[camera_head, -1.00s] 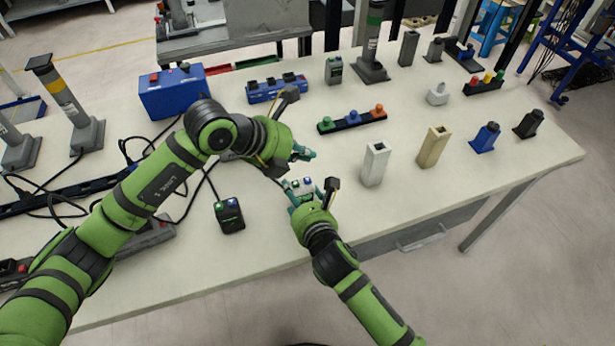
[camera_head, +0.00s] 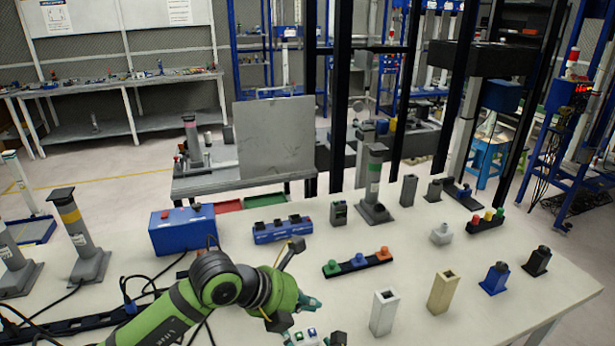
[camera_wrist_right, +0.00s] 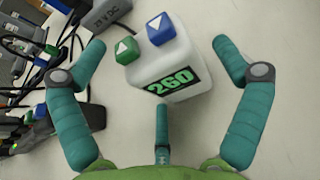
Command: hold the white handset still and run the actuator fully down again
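The white handset (camera_wrist_right: 182,66) has a green button, a blue button and a "260" label. It sits between the spread teal fingers of my right gripper (camera_wrist_right: 159,60), with gaps at both sides. Its top just shows at the bottom edge of the head view (camera_head: 304,337). My left gripper (camera_head: 308,304) hangs close above it; its finger opening is not clear. Upright grey actuator columns stand on the table: one with a green band (camera_head: 374,179), one with a yellow band (camera_head: 71,216), and one at the left edge (camera_head: 10,245). Which one belongs to the handset cannot be told.
A blue box (camera_head: 183,230), a blue button bar (camera_head: 283,230) and a black bar with coloured buttons (camera_head: 358,263) stand behind my left arm. A white block (camera_head: 384,313) and a beige block (camera_head: 443,291) stand to the right. Cables lie at the left.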

